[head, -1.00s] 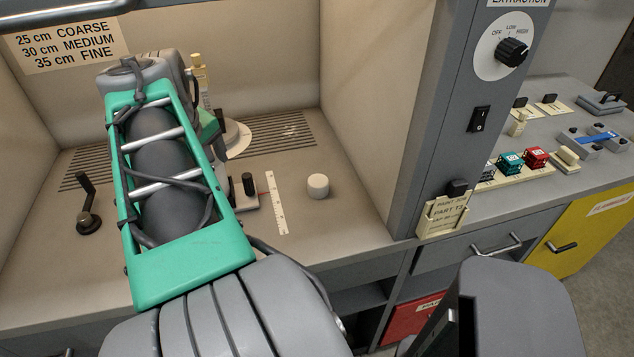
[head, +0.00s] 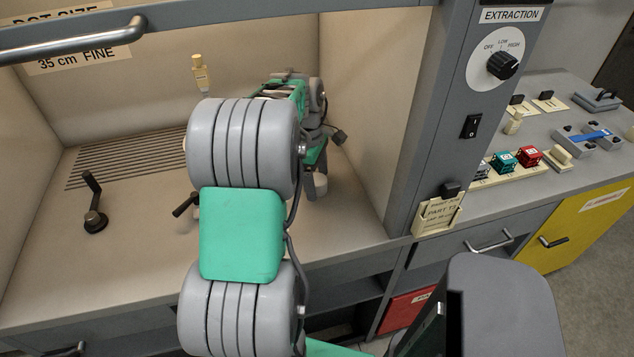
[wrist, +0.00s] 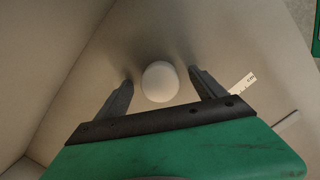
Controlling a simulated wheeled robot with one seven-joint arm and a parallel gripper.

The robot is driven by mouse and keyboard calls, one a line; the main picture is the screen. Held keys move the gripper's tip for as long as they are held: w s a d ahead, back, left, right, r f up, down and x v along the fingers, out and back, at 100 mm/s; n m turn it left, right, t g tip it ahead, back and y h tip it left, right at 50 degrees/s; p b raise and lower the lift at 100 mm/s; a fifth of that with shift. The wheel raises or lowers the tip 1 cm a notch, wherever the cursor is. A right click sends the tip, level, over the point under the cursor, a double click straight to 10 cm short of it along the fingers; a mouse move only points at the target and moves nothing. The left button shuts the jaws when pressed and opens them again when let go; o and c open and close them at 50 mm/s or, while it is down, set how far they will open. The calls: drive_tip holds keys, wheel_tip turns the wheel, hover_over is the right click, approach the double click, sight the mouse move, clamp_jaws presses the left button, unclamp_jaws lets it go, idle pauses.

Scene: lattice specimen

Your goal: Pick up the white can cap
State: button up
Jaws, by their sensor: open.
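The white can cap (wrist: 160,82) is a small round white piece on the booth floor. In the wrist view it lies between the two fingers of my gripper (wrist: 159,88), near their tips, with a gap on each side. The fingers are spread and hold nothing. I cannot tell how high the fingers are above the floor.
A white ruler strip (wrist: 243,84) lies to the right of the fingers in the wrist view. A black crank handle (head: 94,203) stands at the booth's left. The grey control post (head: 440,120) bounds the right side.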

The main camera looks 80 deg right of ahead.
drive_tip(key=shift+f, duration=0.3)
drive_tip(key=c, duration=1.4)
drive_tip(key=shift+r, duration=0.1)
